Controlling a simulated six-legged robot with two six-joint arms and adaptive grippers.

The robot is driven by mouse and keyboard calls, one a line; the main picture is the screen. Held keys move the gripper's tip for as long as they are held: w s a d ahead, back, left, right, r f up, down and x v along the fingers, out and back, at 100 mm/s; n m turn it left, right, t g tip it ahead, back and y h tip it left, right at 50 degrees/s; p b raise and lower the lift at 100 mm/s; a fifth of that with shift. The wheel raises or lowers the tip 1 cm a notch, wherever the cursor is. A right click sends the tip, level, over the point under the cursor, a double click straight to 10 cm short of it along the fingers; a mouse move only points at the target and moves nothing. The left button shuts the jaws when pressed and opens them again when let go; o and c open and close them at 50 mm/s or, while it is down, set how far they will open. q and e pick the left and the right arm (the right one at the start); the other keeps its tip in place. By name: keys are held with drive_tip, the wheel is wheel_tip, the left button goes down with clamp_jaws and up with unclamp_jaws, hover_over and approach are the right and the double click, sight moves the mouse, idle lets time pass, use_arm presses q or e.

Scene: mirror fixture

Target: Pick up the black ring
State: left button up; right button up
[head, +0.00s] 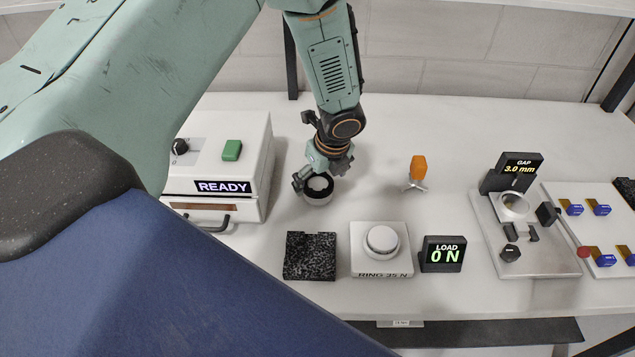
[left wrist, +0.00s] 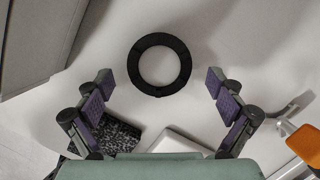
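The black ring (left wrist: 160,90) lies flat on the pale table, seen from above in the left wrist view, with pale surface showing through its hole. In the head view the ring (head: 327,193) is partly hidden by my left gripper (head: 322,178), which is just above it. In the left wrist view my left gripper (left wrist: 160,100) is open, with one finger on each side of the ring, apart from it and holding nothing. My right gripper is in neither view.
A white box (head: 245,150) marked READY stands left of the ring. In front are a black speckled block (head: 310,262), a white RING 35 N button unit (head: 398,262) and a LOAD display (head: 442,254). An orange-handled tool (head: 418,170) and a gap fixture (head: 545,265) stand right.

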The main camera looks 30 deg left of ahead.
use_arm(q)
drive_tip(key=shift+s+d+r, duration=0.1)
drive_tip(key=shift+c, duration=1.3)
drive_tip(key=shift+w+a+f, duration=0.2)
drive_tip(key=shift+a+f, duration=0.05)
drive_tip(key=shift+a, duration=0.15)
drive_tip(key=c, duration=0.3)
drive_tip(key=shift+d, duration=0.15)
drive_tip(key=c, duration=0.3)
drive_tip(key=shift+d+r, duration=0.15)
drive_tip(key=shift+c, duration=1.1)
drive_tip(key=shift+s, duration=0.1)
drive_tip(key=shift+a, duration=0.2)
